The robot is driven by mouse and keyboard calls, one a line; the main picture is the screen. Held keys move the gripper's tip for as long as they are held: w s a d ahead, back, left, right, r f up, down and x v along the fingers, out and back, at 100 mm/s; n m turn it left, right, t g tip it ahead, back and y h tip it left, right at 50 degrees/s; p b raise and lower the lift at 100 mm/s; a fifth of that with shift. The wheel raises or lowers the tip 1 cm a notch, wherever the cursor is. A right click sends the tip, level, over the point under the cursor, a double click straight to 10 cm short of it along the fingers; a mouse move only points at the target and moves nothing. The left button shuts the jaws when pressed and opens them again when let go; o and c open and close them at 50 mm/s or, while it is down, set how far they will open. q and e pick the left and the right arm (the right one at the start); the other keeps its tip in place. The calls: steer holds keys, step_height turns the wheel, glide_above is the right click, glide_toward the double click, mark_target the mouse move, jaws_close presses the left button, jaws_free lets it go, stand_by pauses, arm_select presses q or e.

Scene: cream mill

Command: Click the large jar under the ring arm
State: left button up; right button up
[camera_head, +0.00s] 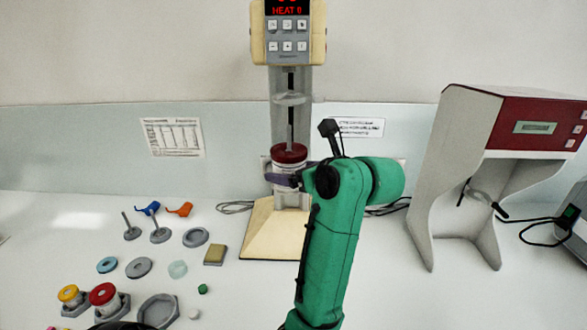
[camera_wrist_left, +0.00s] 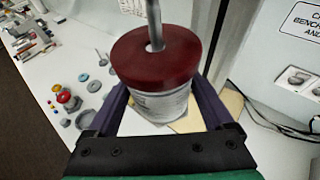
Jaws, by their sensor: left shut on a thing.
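The large jar (camera_head: 291,192) is white with a dark red lid (camera_head: 289,152). It is upright in front of the mill's column, above the cream base (camera_head: 268,238). A thin grey shaft meets the middle of the lid from above; a clear ring-like part (camera_head: 290,98) sits higher on the column. My left gripper (camera_head: 283,180) is shut around the jar's body below the lid. In the left wrist view the jar (camera_wrist_left: 162,104) is between both purple fingers (camera_wrist_left: 160,108). Whether the jar is seated in a holder cannot be told. My right gripper is not in view.
A smaller jar with a red lid (camera_head: 103,294) and one with a yellow lid (camera_head: 70,294) stand at the lower left. Several grey rings and stirrer parts lie near them. A red-topped machine (camera_head: 520,118) stands at the right. Cables lie behind the mill.

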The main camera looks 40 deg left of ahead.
arm_select(q)
steer(key=shift+w+a+r+p, duration=0.2)
steer(key=shift+w+a+p, duration=0.1)
steer(key=shift+a, duration=0.15)
steer(key=w+a+p, duration=0.1)
steer(key=w+a, duration=0.6)
steer(key=w, duration=0.2)
steer(key=shift+f+p, duration=0.15)
steer(key=shift+p, duration=0.25)
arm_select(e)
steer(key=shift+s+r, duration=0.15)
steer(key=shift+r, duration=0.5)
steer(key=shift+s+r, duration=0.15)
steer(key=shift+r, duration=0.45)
arm_select(q)
steer(key=shift+r, duration=0.2)
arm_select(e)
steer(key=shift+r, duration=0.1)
arm_select(q)
steer(key=shift+r+p, duration=0.5)
steer(key=shift+r, duration=0.8)
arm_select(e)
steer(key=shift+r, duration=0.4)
arm_select(q)
steer(key=shift+r, duration=0.35)
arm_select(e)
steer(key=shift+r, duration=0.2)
